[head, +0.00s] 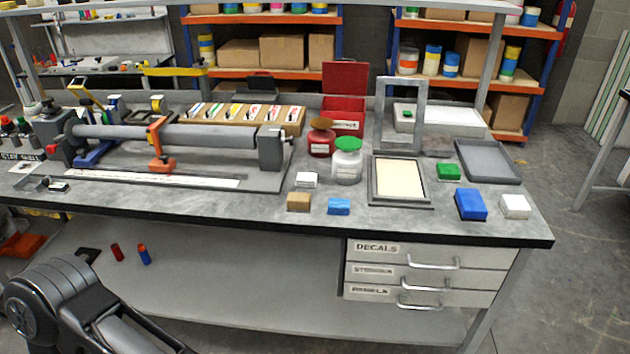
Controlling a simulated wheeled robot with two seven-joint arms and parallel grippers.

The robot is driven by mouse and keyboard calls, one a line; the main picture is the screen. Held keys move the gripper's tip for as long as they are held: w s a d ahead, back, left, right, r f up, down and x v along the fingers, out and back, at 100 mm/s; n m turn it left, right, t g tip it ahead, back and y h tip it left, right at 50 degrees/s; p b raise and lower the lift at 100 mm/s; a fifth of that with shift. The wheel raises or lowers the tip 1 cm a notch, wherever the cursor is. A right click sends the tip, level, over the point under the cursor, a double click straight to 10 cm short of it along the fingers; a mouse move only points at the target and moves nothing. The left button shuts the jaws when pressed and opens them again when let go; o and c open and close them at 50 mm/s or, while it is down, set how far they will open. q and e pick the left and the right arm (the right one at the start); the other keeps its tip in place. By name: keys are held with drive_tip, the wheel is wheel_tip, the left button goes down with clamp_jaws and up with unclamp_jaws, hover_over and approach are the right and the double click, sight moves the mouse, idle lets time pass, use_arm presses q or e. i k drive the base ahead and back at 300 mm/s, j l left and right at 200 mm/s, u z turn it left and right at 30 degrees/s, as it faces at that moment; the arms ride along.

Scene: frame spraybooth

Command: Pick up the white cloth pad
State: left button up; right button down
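A small white block-shaped pad (515,206) lies at the right front of the grey workbench (400,215), just right of a blue block (470,204). I take it for the white cloth pad, though its texture is too small to make out. A second small white item (307,180), with a darker front, sits near the middle of the bench, behind a tan block (298,201). Part of my black arm shows at the lower left, below the bench top and far from the pad. Neither gripper shows.
A green block (448,172) and a grey tray (488,161) are behind the pad. A framed cream panel (400,178) lies to its left, with a green-lidded jar (347,162) and a light blue block (339,206) farther left. Drawers (425,272) are under the bench's right side.

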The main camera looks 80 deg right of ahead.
sight(304, 180)
drive_tip(key=z, duration=3.65)
